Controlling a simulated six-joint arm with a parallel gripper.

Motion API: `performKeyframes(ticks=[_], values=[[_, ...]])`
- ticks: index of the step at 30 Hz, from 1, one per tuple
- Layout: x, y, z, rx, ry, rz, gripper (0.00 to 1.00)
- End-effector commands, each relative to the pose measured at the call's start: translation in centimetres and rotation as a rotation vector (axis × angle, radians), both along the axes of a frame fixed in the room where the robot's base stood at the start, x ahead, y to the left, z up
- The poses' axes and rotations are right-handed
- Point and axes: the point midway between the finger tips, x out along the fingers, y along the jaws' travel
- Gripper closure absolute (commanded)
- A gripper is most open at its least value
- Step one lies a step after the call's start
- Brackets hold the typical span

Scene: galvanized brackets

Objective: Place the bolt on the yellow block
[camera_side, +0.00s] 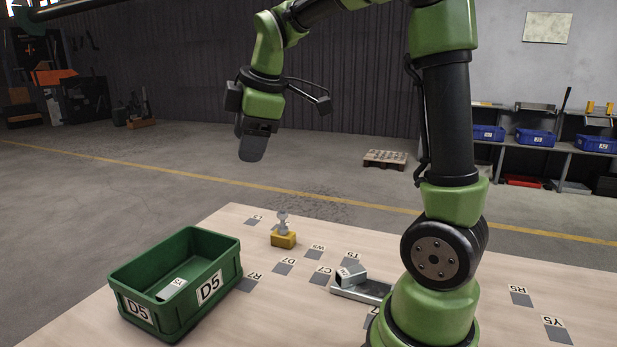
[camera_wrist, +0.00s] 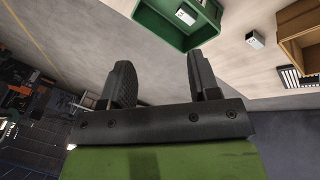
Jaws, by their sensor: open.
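The grey bolt (camera_side: 283,222) stands upright, resting on top of the small yellow block (camera_side: 284,240) near the far edge of the table in the side view. My gripper (camera_side: 252,150) is high above the table, up and to the left of the bolt in the picture, and well apart from it. In the wrist view my gripper (camera_wrist: 163,72) shows two dark fingers spread apart with nothing between them. I cannot make out the bolt or the yellow block in the wrist view.
A green crate (camera_side: 221,272) marked D5 stands front left with a labelled part inside; a green crate shows in the wrist view (camera_wrist: 153,22). A galvanized bracket (camera_side: 372,291) lies beside my base. Labelled grey squares mark the otherwise mostly clear table (camera_side: 460,282).

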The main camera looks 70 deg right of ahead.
Motion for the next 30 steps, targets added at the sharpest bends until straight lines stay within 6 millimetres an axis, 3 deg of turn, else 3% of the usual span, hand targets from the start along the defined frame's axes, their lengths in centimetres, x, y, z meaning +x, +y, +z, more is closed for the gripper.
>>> performKeyframes(ticks=[1,6,12,18,30], values=[[-1.8,2.1,1.0,0.067,-0.050,-0.089,0.44],[-7.8,7.6,1.7,0.365,-0.162,-0.446,0.44],[-13.3,11.0,0.4,0.662,-0.191,-0.761,0.44],[-15.3,11.9,-0.6,0.782,-0.182,-0.892,0.44],[-15.3,11.9,-0.7,0.788,-0.179,-0.903,0.44]])
